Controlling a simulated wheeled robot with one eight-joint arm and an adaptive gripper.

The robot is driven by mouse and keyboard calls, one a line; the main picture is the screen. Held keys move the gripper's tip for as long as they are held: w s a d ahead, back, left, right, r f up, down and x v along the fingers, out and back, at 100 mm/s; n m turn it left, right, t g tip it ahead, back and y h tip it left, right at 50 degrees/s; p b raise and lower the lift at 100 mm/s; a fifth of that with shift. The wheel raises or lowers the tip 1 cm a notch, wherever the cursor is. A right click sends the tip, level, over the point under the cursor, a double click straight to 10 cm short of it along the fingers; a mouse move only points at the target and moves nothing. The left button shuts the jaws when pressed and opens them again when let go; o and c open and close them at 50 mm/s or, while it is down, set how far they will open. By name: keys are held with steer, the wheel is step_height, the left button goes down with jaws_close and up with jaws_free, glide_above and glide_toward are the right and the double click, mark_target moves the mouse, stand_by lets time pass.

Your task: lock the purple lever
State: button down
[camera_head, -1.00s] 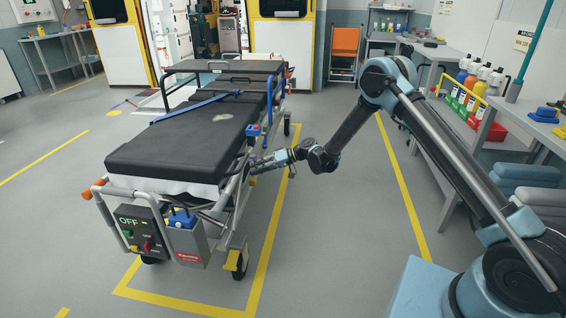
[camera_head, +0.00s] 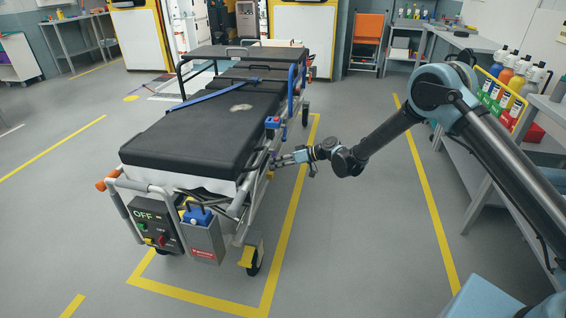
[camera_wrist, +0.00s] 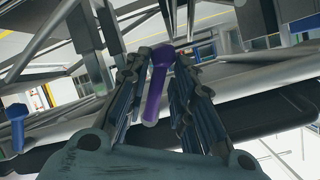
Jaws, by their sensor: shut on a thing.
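The purple lever (camera_wrist: 155,92) shows in the wrist view between the two fingers of my gripper (camera_wrist: 160,68). Its rounded head is near the fingertips and its shaft points back toward my palm. The fingers are shut on it. In the head view my gripper (camera_head: 280,162) reaches the right side of the black-topped stretcher (camera_head: 190,140), at its side frame. The lever itself is too small and too hidden to make out in the head view.
A blue-and-red part (camera_head: 272,123) sits on the stretcher's side rail. A control box marked OFF (camera_head: 152,222) and a grey bin (camera_head: 203,240) hang at the near end. A workbench (camera_head: 480,140) stands at the right. The floor between is clear.

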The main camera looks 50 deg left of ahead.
steer(key=shift+s, duration=0.3)
steer(key=c, duration=1.5)
jaws_free()
steer(key=shift+a+f, duration=0.1)
steer(key=shift+o, duration=0.2)
steer(key=shift+w, duration=0.15)
steer(key=v, duration=1.2)
